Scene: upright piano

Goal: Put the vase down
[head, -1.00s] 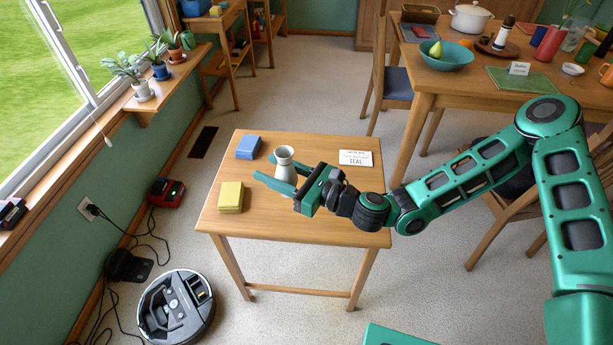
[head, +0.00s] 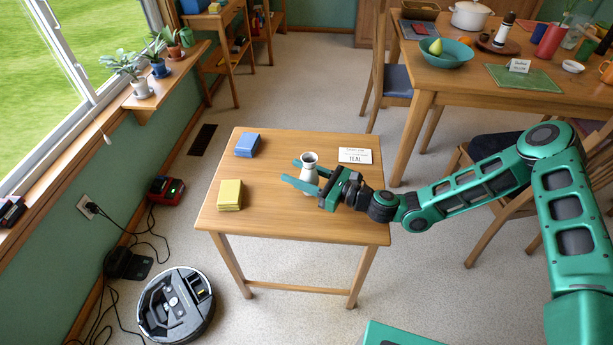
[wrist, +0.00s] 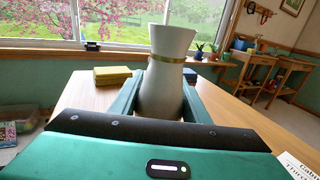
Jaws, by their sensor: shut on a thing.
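The vase (head: 309,170) is pale grey-white with a flared mouth and a thin gold band at the neck. It stands upright between the two green fingers of my gripper (head: 302,174), over the small wooden table (head: 270,208). My gripper is shut on it from the right. In the wrist view the vase (wrist: 166,75) is centred between the fingers, its lower end hidden behind my gripper's body. I cannot tell whether its base touches the tabletop.
A blue stack (head: 247,145) and a yellow stack (head: 230,195) lie on the table's left side. The table's front and middle are clear. A robot vacuum (head: 176,306) is on the floor at front left.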

